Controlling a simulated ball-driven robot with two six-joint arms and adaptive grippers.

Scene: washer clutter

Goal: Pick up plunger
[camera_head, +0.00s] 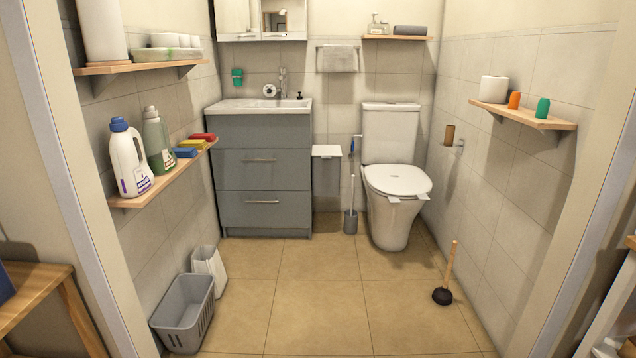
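The plunger (448,274) stands upright on the tiled floor at the lower right, near the right wall. It has a black rubber cup (442,296) resting on the floor and a wooden handle that leans slightly right. Nothing touches it. Neither my left nor my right gripper shows in the head view.
A toilet (393,185) stands at the back, with a toilet brush (351,220) to its left. A grey basket (184,311) and a white bin (209,268) sit at the lower left. A wall shelf (530,116) juts out at right. The middle floor (315,300) is clear.

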